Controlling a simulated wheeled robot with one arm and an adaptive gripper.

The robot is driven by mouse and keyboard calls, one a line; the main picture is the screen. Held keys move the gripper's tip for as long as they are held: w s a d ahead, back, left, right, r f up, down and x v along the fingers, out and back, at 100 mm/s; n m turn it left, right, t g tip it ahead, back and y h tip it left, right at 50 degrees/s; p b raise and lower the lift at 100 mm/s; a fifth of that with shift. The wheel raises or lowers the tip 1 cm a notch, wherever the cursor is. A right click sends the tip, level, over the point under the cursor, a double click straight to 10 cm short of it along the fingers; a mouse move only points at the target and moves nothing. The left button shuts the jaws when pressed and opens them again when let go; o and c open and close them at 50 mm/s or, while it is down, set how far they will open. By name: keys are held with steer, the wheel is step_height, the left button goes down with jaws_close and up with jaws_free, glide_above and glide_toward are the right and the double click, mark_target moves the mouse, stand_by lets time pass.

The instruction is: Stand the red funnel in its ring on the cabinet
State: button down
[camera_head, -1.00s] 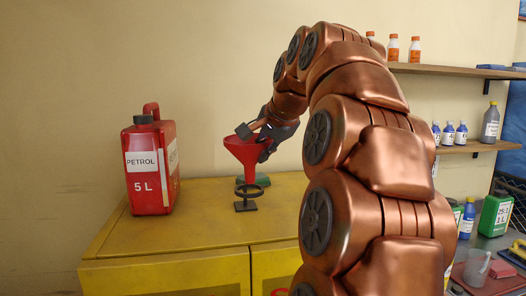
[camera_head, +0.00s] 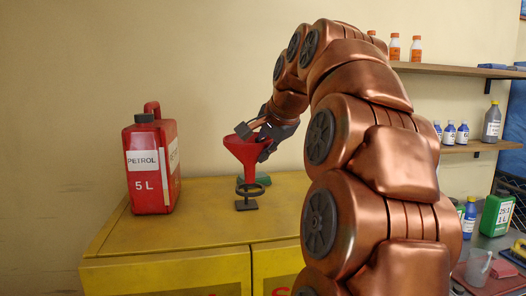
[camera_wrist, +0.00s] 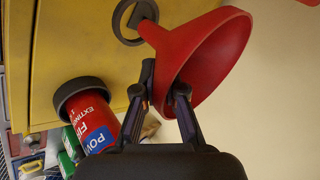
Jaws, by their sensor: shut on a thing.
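The red funnel (camera_head: 245,153) is upright, wide mouth up, over the cabinet top. My gripper (camera_head: 262,135) is shut on the right side of its cone wall. The dark ring (camera_head: 250,190) on its small stand is on the yellow cabinet (camera_head: 160,232). The funnel's spout points down at the ring. In the wrist view the funnel (camera_wrist: 222,50) lies between my fingers (camera_wrist: 164,88), and its spout end overlaps the right edge of the ring (camera_wrist: 121,30). I cannot tell whether the spout tip is inside the ring or above it.
A red petrol can (camera_head: 150,165) stands left on the cabinet. A green object (camera_head: 263,180) lies behind the ring. The wrist view shows a red extinguisher (camera_wrist: 92,122) near the cabinet. Shelves with bottles (camera_head: 450,133) are at right. The cabinet's front left is clear.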

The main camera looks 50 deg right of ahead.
step_height(320, 180, down, 7)
steer(key=b, duration=0.5)
steer(key=shift+f, duration=0.15)
stand_by(2.4)
steer(key=c, duration=1.2)
jaws_free()
steer(key=shift+r+p, duration=2.75)
steer(key=shift+r, duration=1.8)
steer(key=shift+s, duration=0.1)
